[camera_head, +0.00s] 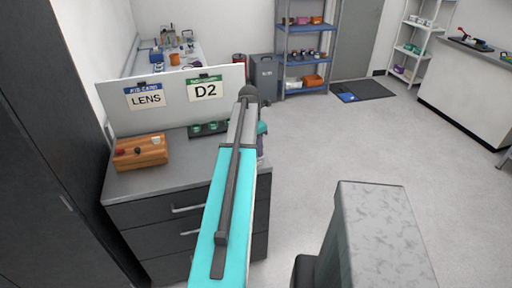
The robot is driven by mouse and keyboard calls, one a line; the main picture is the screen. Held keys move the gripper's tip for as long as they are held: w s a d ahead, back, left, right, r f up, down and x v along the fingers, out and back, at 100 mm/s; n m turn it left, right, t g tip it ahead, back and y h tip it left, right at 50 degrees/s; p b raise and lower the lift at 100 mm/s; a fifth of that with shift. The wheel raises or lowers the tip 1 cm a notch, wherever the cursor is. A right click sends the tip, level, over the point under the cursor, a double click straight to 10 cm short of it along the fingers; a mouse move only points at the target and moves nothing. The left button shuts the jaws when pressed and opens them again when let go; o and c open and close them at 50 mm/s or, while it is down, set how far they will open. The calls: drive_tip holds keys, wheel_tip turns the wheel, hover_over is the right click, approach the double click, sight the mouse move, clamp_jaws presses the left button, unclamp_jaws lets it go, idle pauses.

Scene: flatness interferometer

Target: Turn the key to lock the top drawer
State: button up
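A dark grey drawer cabinet with a grey top (185,177) stands left of centre. Its top drawer (155,211) looks shut, with a pale bar handle (187,208). A second drawer (160,238) with a similar handle lies below it. I cannot make out a key or a lock; my arm hides the right part of the drawer fronts. My cyan and grey arm reaches up across the cabinet's right side. My gripper cannot be made out; my own arm links cover the place beyond the elbow.
A wooden box (141,152) and a dark tray with green-rimmed items (208,129) sit on the cabinet top. A grey block-like surface (378,230) stands lower right. Open floor (325,140) lies right of the cabinet.

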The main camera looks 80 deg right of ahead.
drive_tip(key=shift+n, duration=0.3)
drive_tip(key=shift+n+p, duration=0.45)
drive_tip(key=shift+n, duration=0.95)
drive_tip(key=shift+n+t+p, duration=0.3)
drive_tip(key=shift+n+p, duration=0.05)
drive_tip(key=shift+n, duration=1.35)
drive_tip(key=o, duration=1.1)
drive_tip(key=shift+o, duration=0.2)
drive_tip(key=shift+r, duration=0.15)
